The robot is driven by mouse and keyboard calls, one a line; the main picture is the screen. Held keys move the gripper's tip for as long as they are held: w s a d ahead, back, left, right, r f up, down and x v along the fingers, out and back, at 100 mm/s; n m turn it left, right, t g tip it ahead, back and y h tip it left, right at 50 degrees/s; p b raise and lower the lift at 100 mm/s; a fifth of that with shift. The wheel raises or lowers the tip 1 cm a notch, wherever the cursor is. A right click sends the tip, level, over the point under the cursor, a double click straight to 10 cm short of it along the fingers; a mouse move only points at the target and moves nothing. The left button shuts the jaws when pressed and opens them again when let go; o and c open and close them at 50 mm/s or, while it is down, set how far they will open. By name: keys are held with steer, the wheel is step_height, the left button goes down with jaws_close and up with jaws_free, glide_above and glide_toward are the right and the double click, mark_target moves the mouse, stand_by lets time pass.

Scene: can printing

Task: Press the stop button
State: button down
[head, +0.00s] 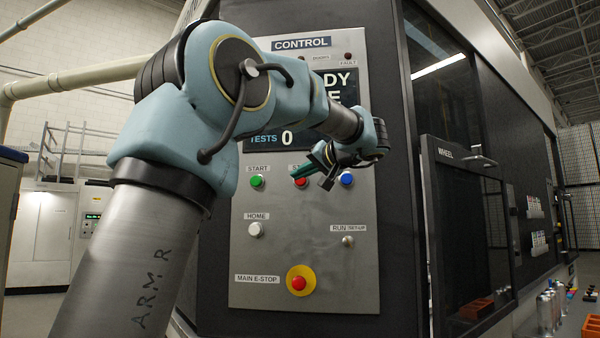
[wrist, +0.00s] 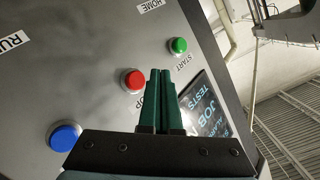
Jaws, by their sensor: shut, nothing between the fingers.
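The red stop button (wrist: 133,80) is on the grey control panel, just left of my fingertips in the wrist view. Its label is partly hidden by my fingers. In the head view the red button (head: 300,182) shows below my fingertips, its label mostly covered. My gripper (wrist: 160,71) has green fingers, shut together with nothing between them. In the head view my gripper (head: 297,173) is in front of the panel, close to the red button. I cannot tell whether the tips touch the panel.
The green start button (head: 257,181) is left of the stop button and a blue button (head: 346,178) is right. Below are a white home button (head: 255,229), a run/set-up switch (head: 348,241) and the red main e-stop (head: 299,282). A display stands above, partly behind my arm.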

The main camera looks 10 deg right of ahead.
mark_target(301, 180)
steer(key=shift+w+d+p, duration=0.15)
steer(key=shift+w+d, duration=0.15)
steer(key=shift+w, duration=0.5)
steer(key=shift+w+d+p, duration=0.15)
steer(key=shift+w+d, duration=0.1)
steer(key=shift+w, duration=0.55)
steer(key=shift+w, duration=0.1)
stand_by(0.8)
steer(key=shift+w+d, duration=0.15)
steer(key=shift+w, duration=0.15)
steer(key=shift+w+d, duration=0.3)
steer(key=shift+w, duration=0.5)
stand_by(1.2)
steer(key=shift+s, duration=0.1)
steer(key=shift+s+a+b, duration=0.25)
steer(key=shift+s+b, duration=0.25)
steer(key=shift+s, duration=0.05)
steer(key=shift+s+a+b, duration=0.2)
steer(key=shift+s+b, duration=0.3)
steer(key=shift+s, duration=0.05)
steer(key=shift+s, duration=0.1)
